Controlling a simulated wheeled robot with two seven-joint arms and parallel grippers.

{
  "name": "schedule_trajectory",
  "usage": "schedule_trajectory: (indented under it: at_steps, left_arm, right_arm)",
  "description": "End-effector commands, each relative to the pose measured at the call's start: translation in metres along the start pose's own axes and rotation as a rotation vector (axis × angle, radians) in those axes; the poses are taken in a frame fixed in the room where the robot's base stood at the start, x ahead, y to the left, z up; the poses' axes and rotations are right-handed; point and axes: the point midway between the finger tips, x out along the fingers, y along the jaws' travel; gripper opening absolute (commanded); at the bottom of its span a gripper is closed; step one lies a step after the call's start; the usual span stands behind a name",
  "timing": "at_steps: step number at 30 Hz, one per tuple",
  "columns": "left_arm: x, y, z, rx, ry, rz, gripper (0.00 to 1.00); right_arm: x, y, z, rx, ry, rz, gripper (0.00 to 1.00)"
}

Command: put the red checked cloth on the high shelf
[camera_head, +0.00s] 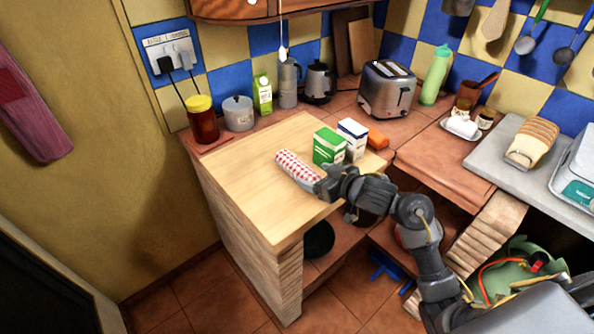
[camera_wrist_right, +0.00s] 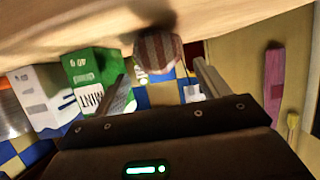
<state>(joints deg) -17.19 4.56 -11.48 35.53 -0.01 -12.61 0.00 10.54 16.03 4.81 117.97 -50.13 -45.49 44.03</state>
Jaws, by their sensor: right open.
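The red checked cloth (camera_head: 297,167) lies rolled up on the pale wooden worktop, its near right end at my right gripper (camera_head: 322,183). In the right wrist view the end of the cloth (camera_wrist_right: 158,50) shows between and beyond the two fingers of my right gripper (camera_wrist_right: 164,68), which are apart. I cannot tell whether the fingers touch it. My left gripper is not in view. A wooden cupboard (camera_head: 270,8) shows only its bottom edge at the top of the head view; I cannot tell a high shelf there.
A green carton (camera_head: 328,147) and a white-blue carton (camera_head: 352,138) stand close beside the cloth, with an orange object (camera_head: 377,139) behind. A red jar with a yellow lid (camera_head: 202,120), a kettle (camera_head: 319,82) and a toaster (camera_head: 386,90) stand farther back. The worktop's left part (camera_head: 245,180) is clear.

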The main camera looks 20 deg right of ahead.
Motion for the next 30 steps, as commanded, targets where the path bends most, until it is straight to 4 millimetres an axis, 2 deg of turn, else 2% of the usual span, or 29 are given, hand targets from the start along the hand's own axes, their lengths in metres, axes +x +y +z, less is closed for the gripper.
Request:
schedule_trajectory:
  at_steps: [3, 7, 17, 27, 29, 30]
  left_arm:
    - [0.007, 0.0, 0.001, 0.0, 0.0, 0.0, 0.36]
    - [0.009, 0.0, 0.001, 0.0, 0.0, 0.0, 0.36]
    - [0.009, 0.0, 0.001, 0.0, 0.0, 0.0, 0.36]
    - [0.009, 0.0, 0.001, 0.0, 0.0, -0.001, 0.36]
    - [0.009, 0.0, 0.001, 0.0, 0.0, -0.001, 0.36]
    - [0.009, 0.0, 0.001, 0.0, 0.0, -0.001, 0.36]
  right_arm:
    - [0.021, -0.004, 0.004, 0.006, 0.001, -0.004, 0.75]
    - [0.036, -0.004, 0.003, 0.003, 0.002, -0.002, 0.75]
    - [0.041, -0.003, 0.002, 0.0, 0.001, 0.0, 0.73]
    - [0.041, -0.003, 0.002, 0.0, 0.001, 0.0, 0.29]
    - [0.041, -0.003, 0.002, 0.001, 0.001, 0.0, 0.23]
    - [0.041, -0.003, 0.002, 0.001, 0.001, 0.0, 0.23]
